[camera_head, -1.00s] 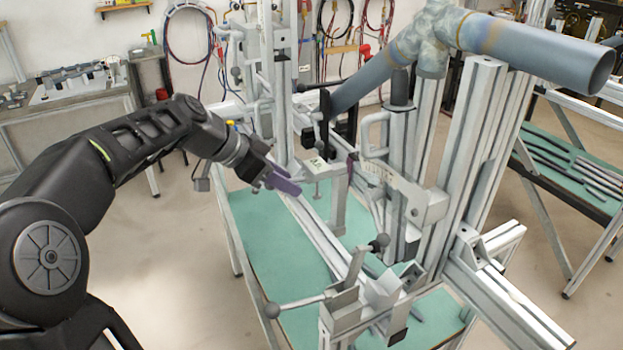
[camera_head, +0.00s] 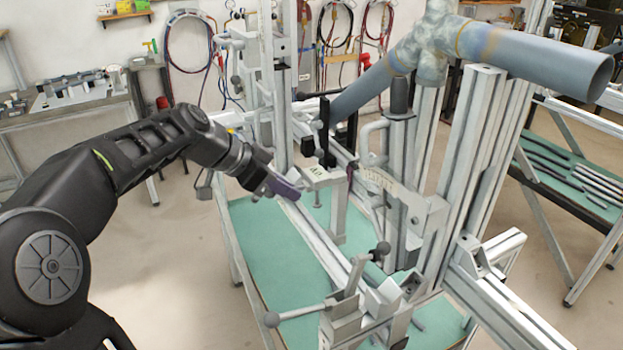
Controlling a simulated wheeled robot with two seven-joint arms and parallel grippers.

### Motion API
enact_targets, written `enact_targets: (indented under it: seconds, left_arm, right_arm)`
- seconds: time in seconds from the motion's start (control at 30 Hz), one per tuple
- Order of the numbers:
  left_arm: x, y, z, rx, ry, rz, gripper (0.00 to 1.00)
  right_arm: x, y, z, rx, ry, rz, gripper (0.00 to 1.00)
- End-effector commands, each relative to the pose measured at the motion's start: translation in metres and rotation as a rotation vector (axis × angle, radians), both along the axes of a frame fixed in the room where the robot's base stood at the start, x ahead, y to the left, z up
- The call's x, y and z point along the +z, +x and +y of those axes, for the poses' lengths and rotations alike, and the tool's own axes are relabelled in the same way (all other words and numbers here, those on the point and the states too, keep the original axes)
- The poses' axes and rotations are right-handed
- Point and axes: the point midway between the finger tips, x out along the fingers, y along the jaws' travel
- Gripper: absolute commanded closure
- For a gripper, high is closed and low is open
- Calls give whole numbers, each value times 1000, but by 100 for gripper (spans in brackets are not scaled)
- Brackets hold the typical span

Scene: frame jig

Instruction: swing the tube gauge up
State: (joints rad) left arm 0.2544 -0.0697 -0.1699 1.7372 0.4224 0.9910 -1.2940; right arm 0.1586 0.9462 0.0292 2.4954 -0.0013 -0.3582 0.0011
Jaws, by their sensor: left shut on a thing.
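My left gripper (camera_head: 285,189) comes in from the left, its purple fingers together beside the frame's long rail. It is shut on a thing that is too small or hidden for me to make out. A grey plate marked "A2" (camera_head: 313,176) stands just to the right of the fingertips. I cannot clearly tell which part of the jig is the tube gauge. The large grey-blue tube (camera_head: 535,58) lies across the top right. My right gripper is not in view.
Metal uprights (camera_head: 475,150) crowd the right. A clamp with ball-ended levers (camera_head: 345,305) stands in front. The green tabletop (camera_head: 255,240) is partly bare. A rack with dark rods (camera_head: 570,175) stands at right, a workbench (camera_head: 75,105) at back left.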

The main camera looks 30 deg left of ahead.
Motion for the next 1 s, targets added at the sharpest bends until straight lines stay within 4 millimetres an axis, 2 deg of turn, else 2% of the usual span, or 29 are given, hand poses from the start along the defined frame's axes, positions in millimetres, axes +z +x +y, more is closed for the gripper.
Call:
enact_targets:
  seconds: [0.17,0.5,1.0]
  left_arm:
    - [2,-1,0,0,1,4,100]
    - [23,3,-2,0,1,-1,100]
    - [28,4,-2,1,1,-2,100]
  right_arm:
    - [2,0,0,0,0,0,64]
    - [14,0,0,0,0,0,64]
    - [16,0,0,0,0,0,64]
